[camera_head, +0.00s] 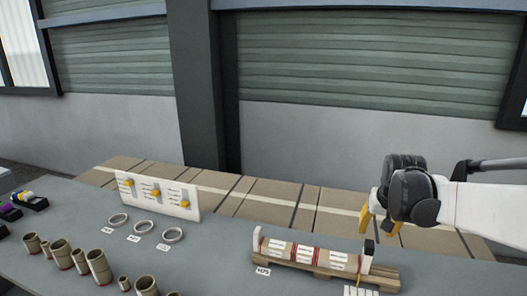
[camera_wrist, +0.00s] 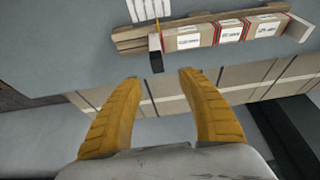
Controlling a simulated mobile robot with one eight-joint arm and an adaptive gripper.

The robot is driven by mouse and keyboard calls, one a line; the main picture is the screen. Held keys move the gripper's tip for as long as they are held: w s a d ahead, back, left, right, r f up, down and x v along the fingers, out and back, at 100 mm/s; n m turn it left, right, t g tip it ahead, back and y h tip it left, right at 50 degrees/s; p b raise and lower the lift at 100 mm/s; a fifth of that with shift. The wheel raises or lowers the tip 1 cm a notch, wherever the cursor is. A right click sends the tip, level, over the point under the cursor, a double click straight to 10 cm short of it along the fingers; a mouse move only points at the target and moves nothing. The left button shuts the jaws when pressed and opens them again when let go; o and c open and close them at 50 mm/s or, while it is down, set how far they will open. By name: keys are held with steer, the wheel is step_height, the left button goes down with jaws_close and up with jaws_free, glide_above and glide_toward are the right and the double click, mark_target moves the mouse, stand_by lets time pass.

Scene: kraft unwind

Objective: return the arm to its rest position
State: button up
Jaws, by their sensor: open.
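My gripper (camera_head: 380,222) has yellow fingers and hangs from my white and black arm at the right of the head view. It is above the right end of the wooden pallet stand (camera_head: 300,268) and apart from it. In the wrist view my gripper (camera_wrist: 157,85) shows its two fingers spread wide with nothing between them. The stand (camera_wrist: 130,42), with its labelled kraft rolls (camera_wrist: 185,39), lies beyond the fingertips at the top of that view.
The grey table (camera_head: 220,245) bears brown tubes (camera_head: 98,265), several rings (camera_head: 146,227) and a white panel (camera_head: 155,195) with yellow levers. A label M75 (camera_head: 262,272) lies before the stand. Cardboard boxes (camera_head: 270,200) line the wall behind.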

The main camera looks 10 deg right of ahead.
steer(key=s+a+f+n+t+b, duration=0.1)
steer(key=s+a+n, duration=0.1)
steer(key=s+a, duration=0.7)
steer(key=s+a+f+n+t+y+b, duration=0.1)
steer(key=s+a+n+t+b, duration=0.1)
steer(key=s+a, duration=0.7)
steer(key=s, duration=0.3)
steer(key=shift+a+f+y+b, duration=0.3)
steer(key=shift+f, duration=0.1)
stand_by(0.5)
